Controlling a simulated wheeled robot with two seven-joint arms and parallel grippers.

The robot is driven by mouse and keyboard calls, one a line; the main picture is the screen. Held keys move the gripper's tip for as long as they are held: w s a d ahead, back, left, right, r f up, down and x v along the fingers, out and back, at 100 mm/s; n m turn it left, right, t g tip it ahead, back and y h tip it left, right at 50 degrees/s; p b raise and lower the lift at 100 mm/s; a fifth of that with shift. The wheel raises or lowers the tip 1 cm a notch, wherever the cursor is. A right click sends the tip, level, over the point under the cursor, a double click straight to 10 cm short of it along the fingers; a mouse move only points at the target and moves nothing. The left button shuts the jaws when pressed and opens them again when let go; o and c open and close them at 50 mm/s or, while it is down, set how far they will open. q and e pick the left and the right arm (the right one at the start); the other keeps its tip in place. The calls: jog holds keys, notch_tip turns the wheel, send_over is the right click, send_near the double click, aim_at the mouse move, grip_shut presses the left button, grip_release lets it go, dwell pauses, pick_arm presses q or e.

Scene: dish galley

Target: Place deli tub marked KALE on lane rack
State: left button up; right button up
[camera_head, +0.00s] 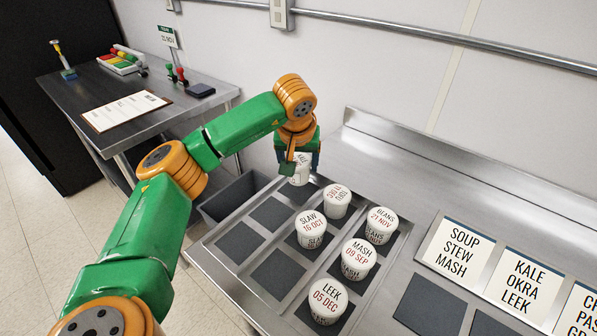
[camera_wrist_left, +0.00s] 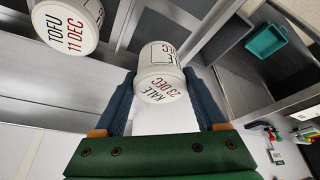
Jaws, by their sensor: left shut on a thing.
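The white deli tub marked KALE (camera_head: 299,173) is at the far end of the sunken steel tray (camera_head: 236,217). In the left wrist view the tub (camera_wrist_left: 161,72) reads KALE 23 DEC and sits between both fingers. My left gripper (camera_head: 298,160) is shut on it from above; I cannot tell whether the tub is clear of the tray. The steel surface at right has a sign reading KALE OKRA LEEK (camera_head: 522,284), with a dark pad (camera_head: 490,326) in front, apparently the lane rack. My right gripper is not in view.
Tubs marked TOFU (camera_head: 337,205), SLAW (camera_head: 311,233), BEANS (camera_head: 381,229), MASH (camera_head: 358,262) and LEEK (camera_head: 327,304) stand close by in the tray. A SOUP STEW MASH sign (camera_head: 458,252) has a bare pad (camera_head: 430,305) before it. A grey bin (camera_head: 230,198) is left of the tray.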

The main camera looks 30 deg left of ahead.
aim_at(298, 174)
pick_arm(q)
jog(key=shift+w+f, duration=0.15)
jog(key=shift+f, duration=1.65)
jog(key=shift+f, duration=0.1)
jog(key=o, duration=1.4)
jog(key=shift+r, duration=0.45)
jog(key=v, duration=1.1)
jog(key=shift+s+b, duration=0.25)
jog(key=shift+b, duration=0.05)
jog(key=shift+r, duration=0.25)
